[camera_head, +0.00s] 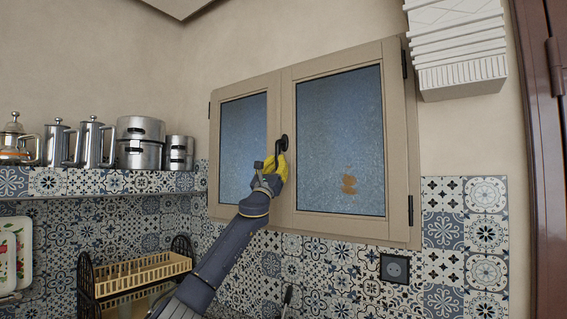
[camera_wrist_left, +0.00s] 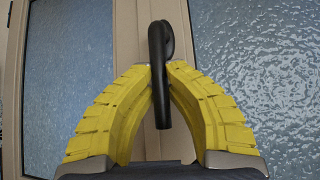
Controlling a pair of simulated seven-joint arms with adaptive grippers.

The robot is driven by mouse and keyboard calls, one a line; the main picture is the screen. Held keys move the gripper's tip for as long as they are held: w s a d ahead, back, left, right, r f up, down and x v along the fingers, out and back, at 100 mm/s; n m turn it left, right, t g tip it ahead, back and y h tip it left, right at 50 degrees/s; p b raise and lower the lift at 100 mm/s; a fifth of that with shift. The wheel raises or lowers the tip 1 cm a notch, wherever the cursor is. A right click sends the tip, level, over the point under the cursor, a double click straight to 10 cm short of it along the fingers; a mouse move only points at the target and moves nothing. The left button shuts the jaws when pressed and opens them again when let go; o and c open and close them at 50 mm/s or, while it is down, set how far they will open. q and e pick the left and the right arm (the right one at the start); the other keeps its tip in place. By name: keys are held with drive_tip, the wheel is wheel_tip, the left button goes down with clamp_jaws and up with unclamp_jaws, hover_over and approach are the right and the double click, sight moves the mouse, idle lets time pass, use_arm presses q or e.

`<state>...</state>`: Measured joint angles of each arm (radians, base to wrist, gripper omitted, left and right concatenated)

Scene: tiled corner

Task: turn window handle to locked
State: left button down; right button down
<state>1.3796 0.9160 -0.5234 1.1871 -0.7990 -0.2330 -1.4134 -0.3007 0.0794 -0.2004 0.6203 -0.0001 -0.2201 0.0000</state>
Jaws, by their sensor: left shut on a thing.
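The window (camera_head: 339,140) has two frosted panes in a beige frame and looks closed. Its black handle (camera_head: 283,143) sits on the middle stile and hangs downward. In the left wrist view the handle (camera_wrist_left: 160,85) runs nearly vertical, with its pivot at the top. My left gripper (camera_head: 277,167), with yellow fingers, is shut on the handle's lower part. In the left wrist view the left gripper's fingertips (camera_wrist_left: 160,68) are on either side of the handle, with its lower end showing between them. My right gripper is not in view.
A shelf at left holds several metal pots (camera_head: 140,142) and jugs. A black and wooden rack (camera_head: 143,273) stands below it. A wall socket (camera_head: 395,268) is under the window's right side. A white ribbed unit (camera_head: 457,45) hangs at upper right.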

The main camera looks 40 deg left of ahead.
use_arm(q)
drive_tip(key=shift+s+a+r, duration=0.1)
idle(0.3)
drive_tip(key=c, duration=1.4)
unclamp_jaws()
drive_tip(key=shift+o, duration=0.2)
drive_tip(key=v, duration=1.2)
